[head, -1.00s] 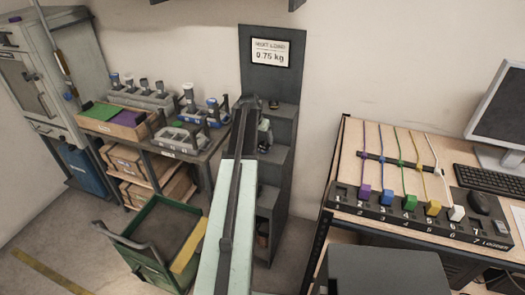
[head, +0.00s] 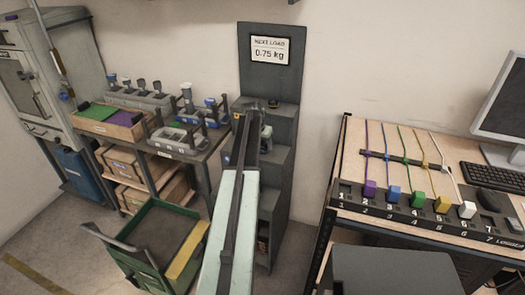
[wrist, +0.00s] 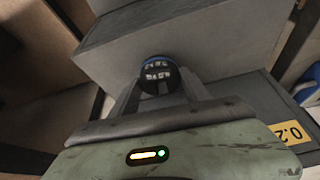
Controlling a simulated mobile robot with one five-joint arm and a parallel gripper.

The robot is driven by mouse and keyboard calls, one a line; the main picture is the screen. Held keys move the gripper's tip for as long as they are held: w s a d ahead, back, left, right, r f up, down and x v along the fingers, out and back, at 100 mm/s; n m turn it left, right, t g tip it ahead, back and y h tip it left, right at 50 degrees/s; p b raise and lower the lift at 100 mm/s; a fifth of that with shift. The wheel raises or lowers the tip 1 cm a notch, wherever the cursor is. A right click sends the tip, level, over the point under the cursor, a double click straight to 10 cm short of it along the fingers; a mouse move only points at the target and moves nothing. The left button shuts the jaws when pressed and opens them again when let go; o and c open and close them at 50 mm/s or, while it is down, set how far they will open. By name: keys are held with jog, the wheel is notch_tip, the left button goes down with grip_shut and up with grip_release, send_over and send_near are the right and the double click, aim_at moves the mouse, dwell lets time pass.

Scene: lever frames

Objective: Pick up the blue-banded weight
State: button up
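The blue-banded weight (wrist: 158,74) shows in the wrist view as a dark round face with pale lettering, too blurred to read, and a blue rim along its top edge. My gripper (wrist: 160,84) has one finger on each side of it. The fingers look close to its sides, but whether they press on it is unclear. The grey stepped stand lies behind the weight; whether the weight rests on it is hidden. In the head view my arm covers the weight, and my gripper (head: 257,128) is partly hidden at the stand.
The stepped stand (head: 283,160) has a sign (head: 270,50) reading "NEXT LOAD 0.75 kg". Left are a bench with racks of weights (head: 150,98) and a green cart (head: 125,250). Right is a desk (head: 350,160) with coloured numbered blocks. A yellow label (wrist: 291,133) marks a step.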

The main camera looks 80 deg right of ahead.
aim_at(262, 146)
grip_shut()
jog(key=shift+r+p, duration=0.6)
notch_tip(262, 146, up, 3)
jog(key=p, duration=0.3)
jog(key=a, duration=1.6)
jog(key=shift+r+p, duration=0.4)
